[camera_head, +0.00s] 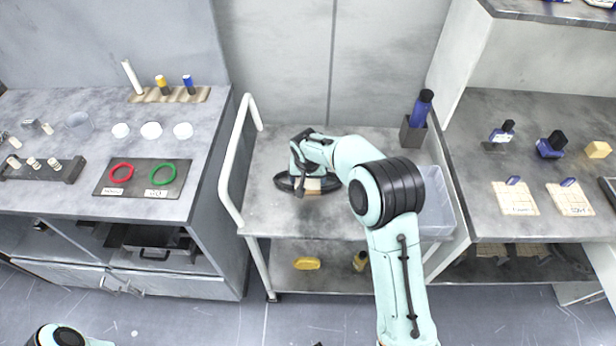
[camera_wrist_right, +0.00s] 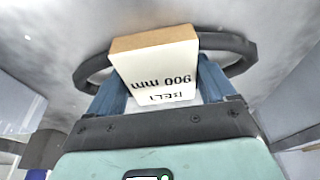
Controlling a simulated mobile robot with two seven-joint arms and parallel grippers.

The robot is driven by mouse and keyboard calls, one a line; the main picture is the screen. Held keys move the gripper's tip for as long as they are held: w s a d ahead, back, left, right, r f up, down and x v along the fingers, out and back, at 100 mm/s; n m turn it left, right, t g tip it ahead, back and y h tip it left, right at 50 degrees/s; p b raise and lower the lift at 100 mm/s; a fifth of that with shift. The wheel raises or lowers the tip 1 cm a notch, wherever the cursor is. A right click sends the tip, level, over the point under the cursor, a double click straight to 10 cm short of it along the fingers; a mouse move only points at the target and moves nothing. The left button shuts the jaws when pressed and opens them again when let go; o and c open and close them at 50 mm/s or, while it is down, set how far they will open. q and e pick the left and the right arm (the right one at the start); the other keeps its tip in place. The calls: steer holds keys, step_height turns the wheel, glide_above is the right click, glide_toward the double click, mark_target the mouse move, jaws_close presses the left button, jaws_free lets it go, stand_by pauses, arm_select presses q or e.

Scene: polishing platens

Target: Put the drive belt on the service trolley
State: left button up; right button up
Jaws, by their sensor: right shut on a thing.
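The drive belt (camera_head: 283,183) is a black loop with a pale tag block. In the right wrist view the belt (camera_wrist_right: 240,44) passes behind the tag (camera_wrist_right: 158,70), which reads "BELT 900 mm" upside down. My right gripper (camera_head: 308,178) is shut on the belt at its tag, with blue fingers on both sides of the tag. The belt is over the left part of the top of the service trolley (camera_head: 268,150), at or close to the surface; I cannot tell whether it touches. My right forearm hides part of the trolley top. My left gripper is out of view.
A clear bin (camera_head: 437,205) and a dark holder with a blue bottle (camera_head: 421,108) are at the trolley's right. A white handle rail (camera_head: 231,165) edges its left. The left bench holds red (camera_head: 121,173) and green rings (camera_head: 162,174). Free trolley surface lies around the belt.

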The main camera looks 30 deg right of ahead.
steer(key=o, duration=1)
steer(key=v, duration=1.2)
steer(key=shift+r, duration=0.2)
steer(key=shift+f, duration=0.1)
